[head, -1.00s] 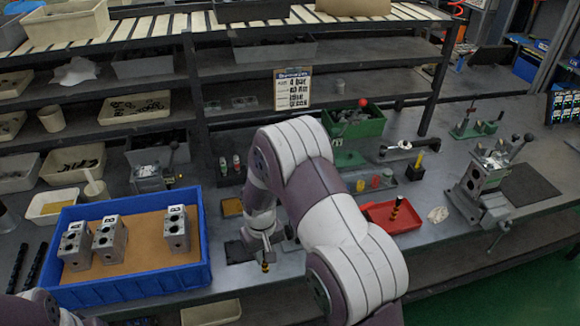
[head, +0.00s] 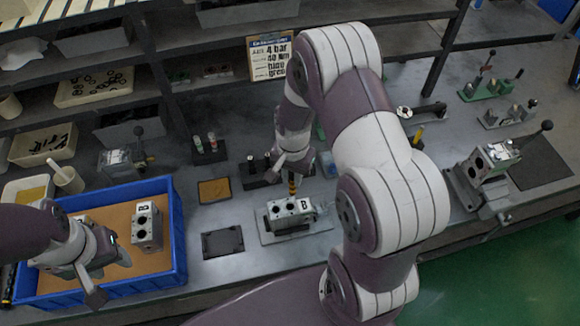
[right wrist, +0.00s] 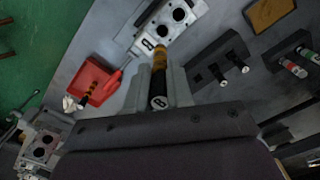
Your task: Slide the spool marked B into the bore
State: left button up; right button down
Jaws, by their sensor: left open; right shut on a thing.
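In the head view my right gripper (head: 292,165) is shut on a dark spool with yellow bands (head: 293,186). The spool points down over a grey valve block (head: 284,217) marked B, which stands on a light plate. In the right wrist view the spool (right wrist: 160,72), its near end marked B, lies between my fingers (right wrist: 160,90). Its far end is close to the block (right wrist: 168,22), which shows two round bores; I cannot tell whether it has entered one. My left gripper (head: 95,255) is open over the blue tray (head: 178,235).
Another block marked B (head: 147,228) stands in the blue tray. A dark flat plate (head: 222,242) lies between tray and held spool. A red tray (right wrist: 97,78) with a banded spool shows in the right wrist view. A clamp fixture (head: 485,172) stands at right.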

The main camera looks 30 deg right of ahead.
aim_at(290, 189)
jog(key=shift+s+a+r, duration=0.15)
jog(key=shift+s+a, duration=0.25)
jog(key=shift+s, duration=0.15)
jog(key=f+b, duration=0.1)
jog(key=f, duration=0.1)
jog(key=w+f+b, duration=0.1)
jog(key=f+b, duration=0.1)
jog(key=f, duration=0.1)
jog(key=shift+s+f+b, duration=0.15)
jog(key=shift+f+b, duration=0.15)
jog(key=shift+b, duration=0.1)
jog(key=shift+f, duration=0.1)
pick_arm(q)
jog(key=f, duration=0.2)
jog(key=a+f, duration=0.1)
jog(key=f, duration=0.1)
pick_arm(e)
jog(key=shift+w, duration=0.25)
